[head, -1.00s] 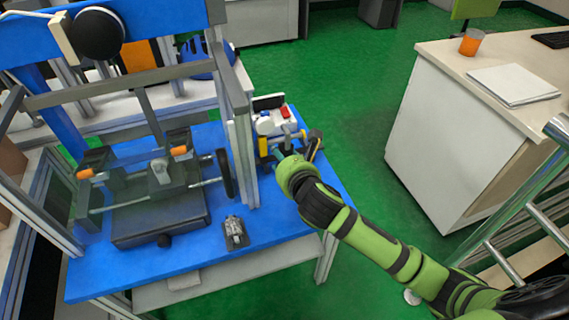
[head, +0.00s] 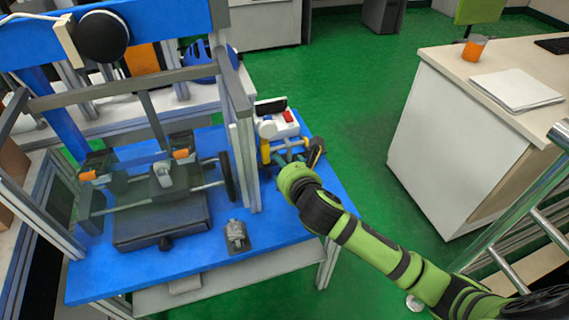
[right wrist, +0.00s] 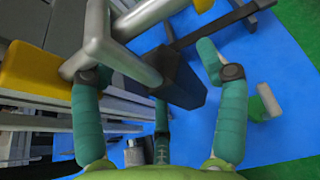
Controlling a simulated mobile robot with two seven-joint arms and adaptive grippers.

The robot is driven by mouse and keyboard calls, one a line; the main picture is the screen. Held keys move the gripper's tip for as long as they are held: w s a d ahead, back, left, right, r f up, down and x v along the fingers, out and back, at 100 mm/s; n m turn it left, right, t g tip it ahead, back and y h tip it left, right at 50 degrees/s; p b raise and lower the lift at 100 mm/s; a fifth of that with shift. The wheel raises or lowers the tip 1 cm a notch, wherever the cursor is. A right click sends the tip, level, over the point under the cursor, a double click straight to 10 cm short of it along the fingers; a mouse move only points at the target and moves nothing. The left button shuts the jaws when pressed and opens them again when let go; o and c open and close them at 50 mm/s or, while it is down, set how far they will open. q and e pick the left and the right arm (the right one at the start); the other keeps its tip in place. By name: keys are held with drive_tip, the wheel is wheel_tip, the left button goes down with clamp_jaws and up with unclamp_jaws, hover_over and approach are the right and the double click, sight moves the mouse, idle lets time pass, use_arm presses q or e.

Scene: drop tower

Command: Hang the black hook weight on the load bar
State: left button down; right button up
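My right arm comes in from the right in the head view, and its gripper (head: 287,152) is at the blue table's right end, beside the small white and yellow device. In the right wrist view its teal fingers (right wrist: 160,85) are spread, with a dark tapered block (right wrist: 182,78) between them and no clear grip on it. This block may be the black hook weight; its hook cannot be made out. A dark piece (head: 316,152) also shows beside the gripper in the head view. A silver bar (head: 208,186) crosses the frame; whether it is the load bar I cannot tell.
The white device with a red part (head: 288,117) stands close to the gripper. Grey pipes (right wrist: 115,55) and a yellow block (right wrist: 30,70) crowd the fingers' left.

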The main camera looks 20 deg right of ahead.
drive_tip(key=shift+r, duration=0.15)
drive_tip(key=shift+f, duration=0.25)
drive_tip(key=shift+s, duration=0.1)
drive_tip(key=v, duration=1.2)
drive_tip(key=s+d+f+m+g, duration=0.2)
drive_tip(key=s+f+m+g, duration=0.5)
drive_tip(key=m, duration=1)
drive_tip(key=s+d+f+m+g, duration=0.25)
drive_tip(key=s+f+m, duration=0.8)
drive_tip(key=m, duration=0.75)
wheel_tip(320, 180, down, 16)
drive_tip(key=s+g+p, duration=0.2)
drive_tip(key=s+p, duration=0.1)
drive_tip(key=p, duration=0.2)
use_arm(q)
wheel_tip(320, 180, up, 8)
drive_tip(key=s+p, duration=0.3)
drive_tip(key=shift+r+g+p, duration=0.2)
drive_tip(key=shift+g+p, duration=0.2)
use_arm(e)
drive_tip(key=s+d+f, duration=0.1)
drive_tip(key=s+f, duration=0.4)
drive_tip(key=s, duration=0.3)
drive_tip(key=s+d+f+n+g, duration=0.1)
drive_tip(key=s+f, duration=0.5)
drive_tip(key=s, duration=0.1)
drive_tip(key=shift+s, duration=0.4)
